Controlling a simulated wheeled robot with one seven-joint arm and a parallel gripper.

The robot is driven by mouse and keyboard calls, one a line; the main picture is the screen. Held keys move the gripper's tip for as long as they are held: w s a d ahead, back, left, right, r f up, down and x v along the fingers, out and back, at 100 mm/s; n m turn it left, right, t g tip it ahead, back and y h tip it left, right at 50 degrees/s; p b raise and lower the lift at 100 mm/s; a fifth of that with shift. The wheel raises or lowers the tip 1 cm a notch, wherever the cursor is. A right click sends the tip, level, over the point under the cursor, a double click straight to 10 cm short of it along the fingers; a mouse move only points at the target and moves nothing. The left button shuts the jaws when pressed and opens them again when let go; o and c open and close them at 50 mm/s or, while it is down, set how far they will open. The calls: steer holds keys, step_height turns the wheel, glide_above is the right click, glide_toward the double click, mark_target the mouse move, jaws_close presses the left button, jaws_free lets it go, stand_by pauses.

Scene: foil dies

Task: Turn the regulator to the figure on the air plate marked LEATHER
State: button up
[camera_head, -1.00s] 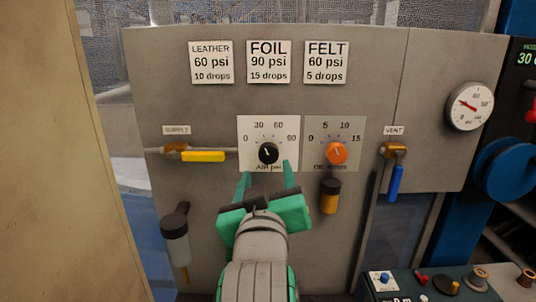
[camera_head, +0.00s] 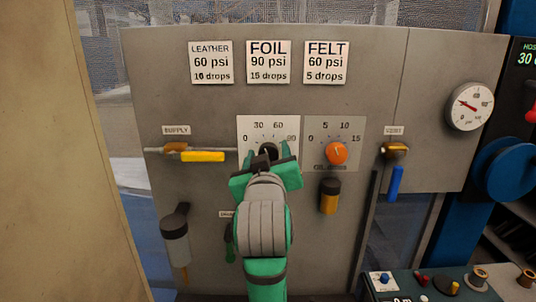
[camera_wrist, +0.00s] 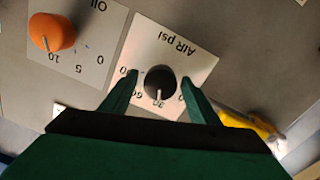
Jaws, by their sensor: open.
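The air plate (camera_head: 246,124) has figures 0, 30, 60 and 90 around a black regulator knob (camera_head: 268,148). In the wrist view the knob (camera_wrist: 160,80) has a white pointer line, which appears to point close to the 30. The LEATHER card (camera_head: 211,62) reads 60 psi, 10 drops. My gripper (camera_head: 266,150) is open in front of the air plate. In the wrist view its green fingers (camera_wrist: 159,84) stand on either side of the knob, with gaps visible. In the head view the gripper hides the plate's lower part.
The orange oil knob (camera_head: 337,152) is close on the right. The yellow supply lever (camera_head: 202,156) is on the left, the blue vent lever (camera_head: 396,183) farther right. FOIL (camera_head: 269,62) and FELT (camera_head: 326,62) cards hang above. A round gauge (camera_head: 469,106) is at upper right.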

steer(key=shift+c, duration=0.5)
steer(key=c, duration=0.9)
steer(key=shift+m, duration=0.3)
steer(key=m, duration=0.4)
steer(key=shift+d+m, duration=0.15)
steer(key=shift+m, duration=1.85)
steer(key=o, duration=1)
